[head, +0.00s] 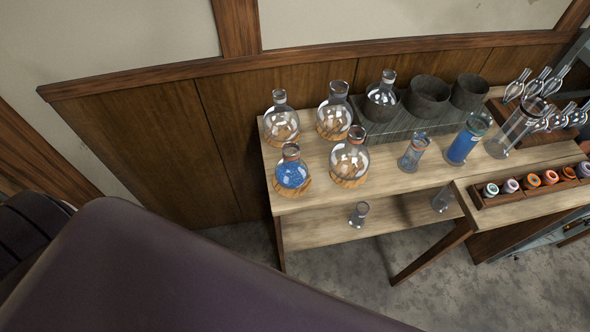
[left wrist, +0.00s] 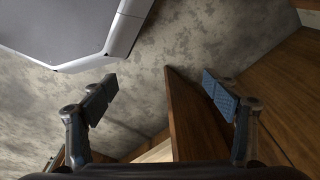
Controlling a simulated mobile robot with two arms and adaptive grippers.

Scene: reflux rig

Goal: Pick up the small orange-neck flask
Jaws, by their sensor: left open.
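A round flask with blue liquid (head: 292,174) and an orange-brown band at its neck stands on a wooden ring at the table's front left in the head view. It looks like the small orange-neck flask, though neck colours are hard to tell at this size. Clear round flasks stand close by: one behind it (head: 281,122), one to its right (head: 349,162) and one at the back (head: 335,116). My left gripper (left wrist: 160,92) is open and empty in the left wrist view, with floor and a wooden board beyond its fingers. No flask shows there. My right gripper is out of view.
The light wooden table (head: 300,203) also bears a blue-filled cylinder (head: 466,141), a small orange-rimmed vessel (head: 413,155) and a rack of coloured caps (head: 530,185). A grey stand (head: 420,128) holds dark bowls. A small glass (head: 359,214) stands on the lower shelf.

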